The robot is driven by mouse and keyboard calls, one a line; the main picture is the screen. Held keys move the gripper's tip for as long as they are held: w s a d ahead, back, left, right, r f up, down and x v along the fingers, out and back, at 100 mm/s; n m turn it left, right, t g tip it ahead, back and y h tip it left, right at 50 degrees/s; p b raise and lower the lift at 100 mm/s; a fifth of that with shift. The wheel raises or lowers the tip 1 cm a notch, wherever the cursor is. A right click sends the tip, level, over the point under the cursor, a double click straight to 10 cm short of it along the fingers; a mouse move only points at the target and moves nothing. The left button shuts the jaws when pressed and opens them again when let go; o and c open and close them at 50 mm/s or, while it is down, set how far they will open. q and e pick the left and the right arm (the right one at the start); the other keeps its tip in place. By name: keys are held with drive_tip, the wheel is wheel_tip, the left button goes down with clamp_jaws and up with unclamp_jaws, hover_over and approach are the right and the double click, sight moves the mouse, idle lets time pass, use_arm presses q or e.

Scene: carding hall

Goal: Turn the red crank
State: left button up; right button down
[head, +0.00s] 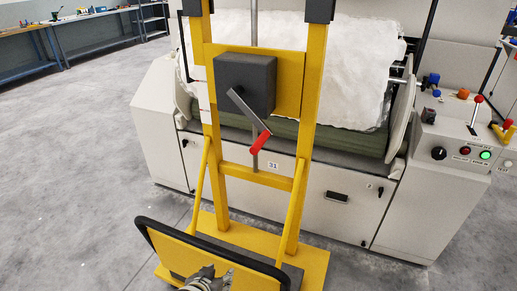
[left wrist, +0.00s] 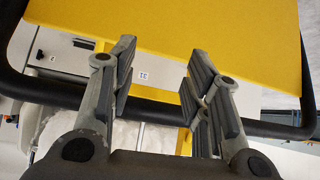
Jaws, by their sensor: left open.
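The red crank (head: 260,143) is a red grip at the lower end of a grey arm, which comes off a dark box on a yellow stand. The arm slants down to the right. My left gripper (head: 207,273) is at the bottom of the head view, well below the crank and over the stand's lower yellow plate. In the left wrist view its two fingers (left wrist: 160,68) are spread, with nothing held between them. The crank does not show in that view. My right gripper is in neither view.
The yellow stand (head: 311,125) has uprights, a crossbar and a black-rimmed yellow panel (head: 212,257) close by my left gripper. Behind it is a pale machine (head: 270,190) with white fibre and a control panel at right. Grey floor is open at left; workbenches (head: 60,45) stand far back.

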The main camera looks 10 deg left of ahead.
use_arm(q)
drive_tip(key=w+d+r+t+h, duration=0.1)
drive_tip(key=w+d+r+t, duration=0.15)
drive_tip(key=w+r, duration=0.45)
drive_tip(key=w+d+r+t+h, duration=0.1)
drive_tip(key=w+r+t, duration=0.25)
drive_tip(key=r, duration=0.75)
drive_tip(key=t+h, duration=0.1)
drive_tip(key=t, duration=0.1)
approach(259, 145)
drive_tip(key=w+f, duration=0.1)
drive_tip(key=f, duration=0.1)
drive_tip(key=x, duration=1)
drive_tip(key=shift+w+a+r, duration=0.2)
drive_tip(key=shift+w+r, duration=0.15)
drive_tip(key=shift+c, duration=0.2)
clamp_jaws()
